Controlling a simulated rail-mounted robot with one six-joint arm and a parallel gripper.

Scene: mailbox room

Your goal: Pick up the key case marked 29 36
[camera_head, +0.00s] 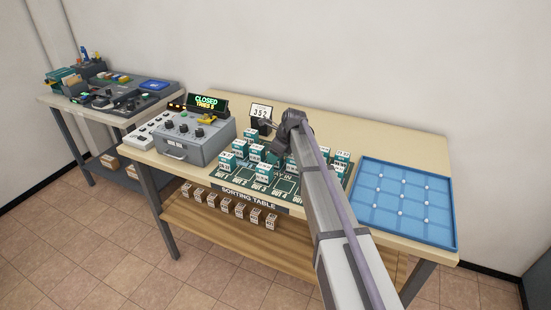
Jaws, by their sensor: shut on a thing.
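Several small teal and white key cases (239,146) stand in rows on the green sorting mat. Their printed numbers are too small to read surely, so I cannot tell which one is marked 29 36. My gripper (268,126) is over the back part of the mat, near the 352 sign. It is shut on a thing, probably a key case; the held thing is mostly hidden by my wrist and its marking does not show. My arm crosses the right half of the mat and hides some of the cases there.
A grey control box (194,139) with knobs and a "CLOSED" display (206,102) stands left of the mat. A white 352 sign (261,111) stands behind it. A blue compartment tray (451,212) lies at the right. Brown boxes (227,206) line the lower shelf. A second table (60,101) stands far left.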

